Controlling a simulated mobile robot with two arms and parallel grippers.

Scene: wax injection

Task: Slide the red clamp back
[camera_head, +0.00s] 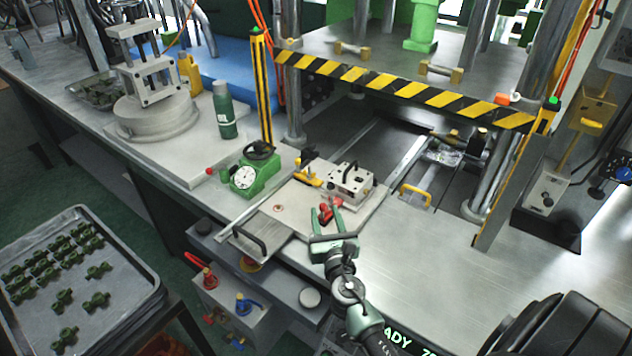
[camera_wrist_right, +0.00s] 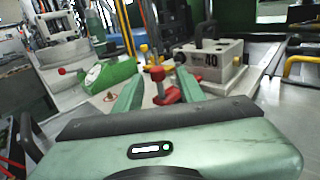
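The red clamp (camera_head: 328,212) sits on the light plate in front of a metal mold block (camera_head: 350,184) with a black handle. In the right wrist view the red clamp (camera_wrist_right: 158,76) shows between my fingers, with the block (camera_wrist_right: 212,66) behind it to the right. My right gripper (camera_head: 341,208) has two green fingers, spread apart, one on each side of the clamp. The fingers also show open in the wrist view (camera_wrist_right: 160,82). I cannot tell whether either finger touches the clamp. My left gripper is not in view.
A green dial gauge (camera_head: 243,178) stands left of the plate. The press with a yellow-black striped bar (camera_head: 400,88) rises behind. A yellow handle (camera_head: 415,194) lies to the right. A tray of green parts (camera_head: 140,262) is at the left. Bare worktop (camera_head: 425,255) lies right of my gripper.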

